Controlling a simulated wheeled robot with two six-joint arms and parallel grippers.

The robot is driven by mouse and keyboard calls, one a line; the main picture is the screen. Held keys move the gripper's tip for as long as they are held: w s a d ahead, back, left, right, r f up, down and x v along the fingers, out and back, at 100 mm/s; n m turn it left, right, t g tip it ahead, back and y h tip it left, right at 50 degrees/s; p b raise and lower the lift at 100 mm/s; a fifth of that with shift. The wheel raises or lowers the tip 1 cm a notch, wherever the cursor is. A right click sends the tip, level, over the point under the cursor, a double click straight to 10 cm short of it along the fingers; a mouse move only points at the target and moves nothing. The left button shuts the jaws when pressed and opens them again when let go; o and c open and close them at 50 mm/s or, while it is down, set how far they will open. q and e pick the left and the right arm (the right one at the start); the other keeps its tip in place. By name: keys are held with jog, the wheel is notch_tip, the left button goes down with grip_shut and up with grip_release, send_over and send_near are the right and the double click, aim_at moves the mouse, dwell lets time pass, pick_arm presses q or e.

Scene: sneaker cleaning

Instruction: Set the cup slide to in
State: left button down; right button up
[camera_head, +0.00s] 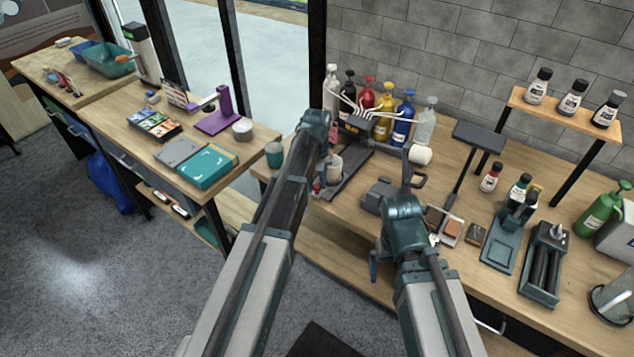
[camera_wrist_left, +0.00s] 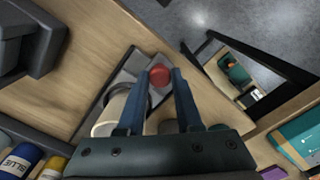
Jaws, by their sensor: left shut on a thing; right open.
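The cup slide shows as a dark flat track (camera_head: 352,176) on the workbench, below the row of bottles. A white cup (camera_head: 335,164) is at its left part, and the cup also shows in the left wrist view (camera_wrist_left: 108,118). A red knob (camera_wrist_left: 158,74) is at the slide's end, between the fingertips of my left gripper (camera_wrist_left: 163,84). My left gripper is shut on this knob.
Several colored pump bottles (camera_head: 385,110) stand behind the slide with a dark dispenser (camera_head: 357,124). A teal cup (camera_head: 274,154) stands at the bench's left end. A side table (camera_head: 262,141) is further left.

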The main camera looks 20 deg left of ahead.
aim_at(339, 159)
dwell(0.5)
pick_arm(q)
jog(key=w+d, duration=0.1)
jog(key=w, duration=0.3)
jog(key=w+d, duration=0.1)
jog(key=w, duration=0.3)
jog(key=w+d, duration=0.2)
jog(key=w, duration=0.1)
jog(key=shift+w+d, duration=0.1)
jog(key=shift+w, duration=0.3)
jog(key=shift+s, duration=0.1)
jog(key=c, duration=0.6)
grip_release()
jog(key=shift+r, duration=0.15)
notch_tip(339, 159, up, 14)
jog(key=p, duration=1.4)
jog(key=shift+f, duration=0.2)
